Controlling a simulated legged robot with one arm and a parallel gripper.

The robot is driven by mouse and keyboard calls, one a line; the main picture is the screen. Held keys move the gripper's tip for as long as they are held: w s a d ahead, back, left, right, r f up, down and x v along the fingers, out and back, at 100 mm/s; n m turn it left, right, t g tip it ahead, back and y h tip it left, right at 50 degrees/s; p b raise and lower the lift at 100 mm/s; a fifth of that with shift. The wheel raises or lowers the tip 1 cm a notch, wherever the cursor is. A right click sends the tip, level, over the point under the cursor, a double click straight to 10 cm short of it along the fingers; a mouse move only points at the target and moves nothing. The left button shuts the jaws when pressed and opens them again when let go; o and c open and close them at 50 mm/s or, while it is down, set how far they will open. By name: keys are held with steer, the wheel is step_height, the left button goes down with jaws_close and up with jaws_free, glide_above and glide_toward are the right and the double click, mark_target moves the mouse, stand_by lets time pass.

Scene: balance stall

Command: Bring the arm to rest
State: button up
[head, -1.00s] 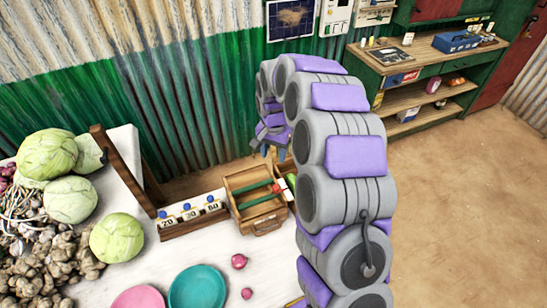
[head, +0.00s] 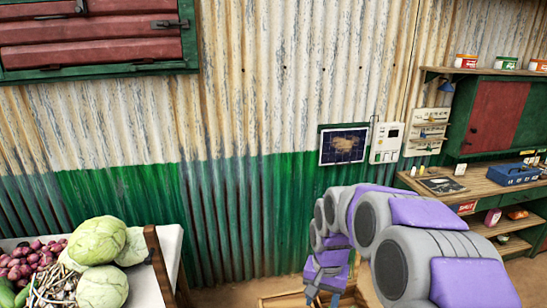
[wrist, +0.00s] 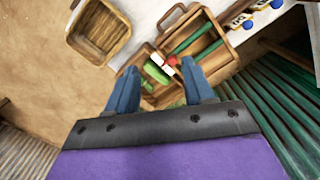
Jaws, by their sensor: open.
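My arm curves in from the lower right of the head view. My gripper (head: 324,294) hangs at its end near the bottom edge. In the wrist view my gripper (wrist: 159,68) has its two blue fingers spread apart with nothing held between them. Below the fingers is a divided wooden tray (wrist: 214,40) with green dividers. A green item (wrist: 156,74) and a red-and-white item (wrist: 163,65) show in it between the fingers. I cannot tell the height of the fingers above the tray.
An empty wooden box (wrist: 98,38) stands beside the tray. Cabbages (head: 97,241) and onions (head: 30,262) lie on the white table (head: 150,290) at left. A wooden workbench (head: 470,185) stands at right. A corrugated wall (head: 240,200) is behind.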

steer(key=s+d+r+n, duration=0.1)
steer(key=s+n, duration=0.1)
steer(key=s, duration=1.3)
steer(key=s+d+r+n+g+b, duration=0.1)
steer(key=s+r+n, duration=0.1)
steer(key=s, duration=1.4)
